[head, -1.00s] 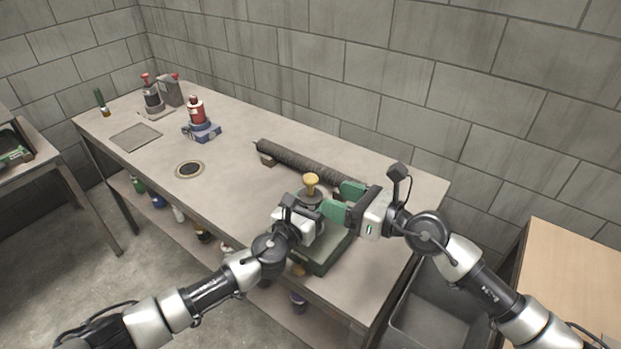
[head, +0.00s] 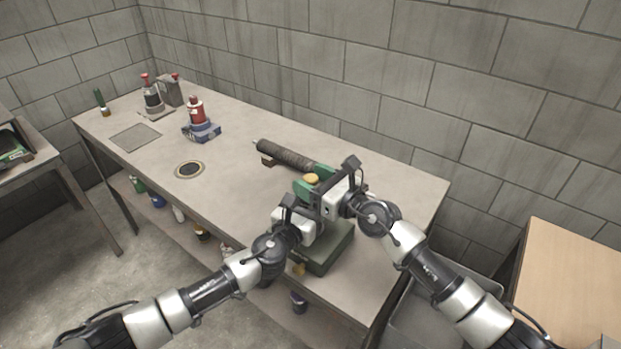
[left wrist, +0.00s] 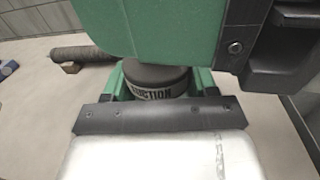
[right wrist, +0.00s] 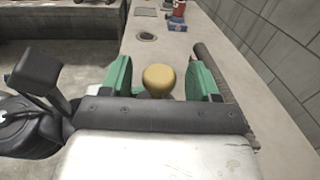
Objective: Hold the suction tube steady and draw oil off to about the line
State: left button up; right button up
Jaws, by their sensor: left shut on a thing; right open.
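The suction tube shows in the left wrist view as a dark round body (left wrist: 155,82) with a band lettered "...UCTION". My left gripper (left wrist: 160,90) is shut on it, one green finger on each side. In the head view, my left gripper (head: 300,218) is low beside it and the tube body is mostly hidden. Its yellow knob (right wrist: 158,80) is on top. My right gripper (right wrist: 162,82) is open, with its green fingers on either side of the knob, a gap showing on both sides. The oil and the line are hidden.
A dark green-grey base block (head: 325,255) lies under the grippers. A long dark mesh roll (head: 285,155) lies behind them. A red bottle in a blue holder (head: 200,122) and a round inset (head: 189,170) are farther left. The table between is clear.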

jog(key=shift+w+a, duration=0.2)
jog(key=shift+a, duration=0.1)
grip_shut()
jog(key=shift+r, duration=0.5)
grip_release()
jog(key=shift+s+d, duration=0.1)
jog(key=v, duration=1.1)
jog(key=shift+s+d, duration=0.25)
jog(key=shift+d, duration=0.1)
